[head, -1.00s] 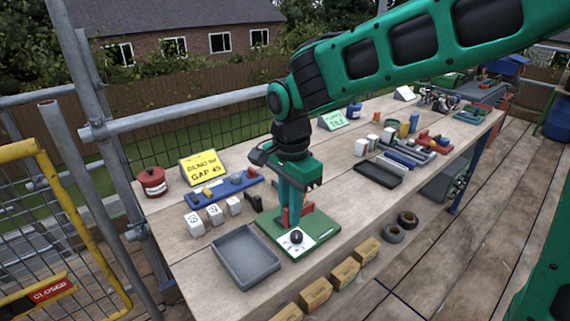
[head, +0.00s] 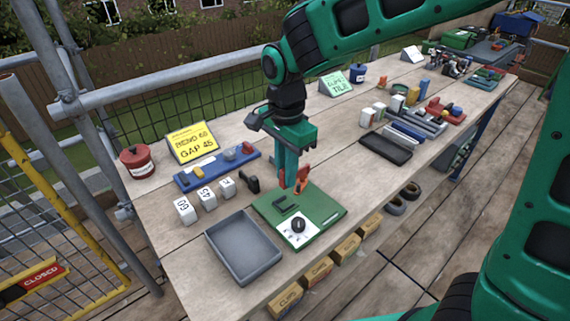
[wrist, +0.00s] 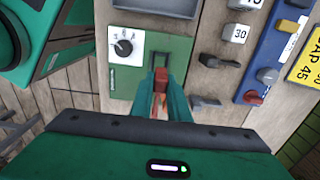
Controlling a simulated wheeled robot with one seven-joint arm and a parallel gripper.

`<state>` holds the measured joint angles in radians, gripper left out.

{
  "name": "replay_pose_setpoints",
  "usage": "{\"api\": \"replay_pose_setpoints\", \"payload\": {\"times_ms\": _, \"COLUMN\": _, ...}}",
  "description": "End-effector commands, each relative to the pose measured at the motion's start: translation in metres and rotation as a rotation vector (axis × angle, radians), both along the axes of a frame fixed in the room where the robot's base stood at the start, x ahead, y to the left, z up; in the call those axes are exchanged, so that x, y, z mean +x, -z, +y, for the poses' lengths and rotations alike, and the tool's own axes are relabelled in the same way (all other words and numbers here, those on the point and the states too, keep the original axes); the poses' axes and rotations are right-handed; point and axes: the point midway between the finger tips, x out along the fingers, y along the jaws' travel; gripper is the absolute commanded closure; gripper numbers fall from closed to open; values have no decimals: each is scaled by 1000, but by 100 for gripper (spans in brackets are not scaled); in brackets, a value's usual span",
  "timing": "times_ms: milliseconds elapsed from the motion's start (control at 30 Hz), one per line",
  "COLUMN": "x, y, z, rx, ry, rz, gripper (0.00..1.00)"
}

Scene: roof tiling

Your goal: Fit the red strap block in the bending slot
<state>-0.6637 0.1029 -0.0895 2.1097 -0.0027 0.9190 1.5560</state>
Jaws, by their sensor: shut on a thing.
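My gripper (head: 291,184) points down and is shut on the red strap block (head: 303,178), which shows at both sides of the fingers. In the wrist view the red block (wrist: 161,78) shows between the fingertips, partly hidden by them. The block appears held above the back part of the green bending board (head: 326,212). On the board lie a dark U-shaped outline (head: 284,204), which looks like the slot, and a white plate with a black dial (head: 298,225). The outline also shows in the wrist view (wrist: 152,57), just beyond the block.
A grey tray (head: 243,277) stands left of the board. White numbered cubes (head: 206,198), a black clip (head: 250,184) and a blue rack (head: 187,181) stand behind. A yellow card (head: 192,142) reads "BEND 60 GAP 45". A black tray (head: 384,149) lies to the right.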

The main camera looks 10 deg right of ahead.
Motion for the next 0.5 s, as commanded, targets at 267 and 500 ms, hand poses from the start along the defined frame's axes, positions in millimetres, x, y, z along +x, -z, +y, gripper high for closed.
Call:
{"api": "replay_pose_setpoints", "payload": {"times_ms": 267, "x": 0, "y": 20, "z": 0, "rx": -1, "ry": 0, "rz": 1, "gripper": 100}}
{"api": "replay_pose_setpoints", "payload": {"times_ms": 500, "x": 0, "y": 36, "z": 0, "rx": -1, "ry": 0, "rz": 2, "gripper": 100}}
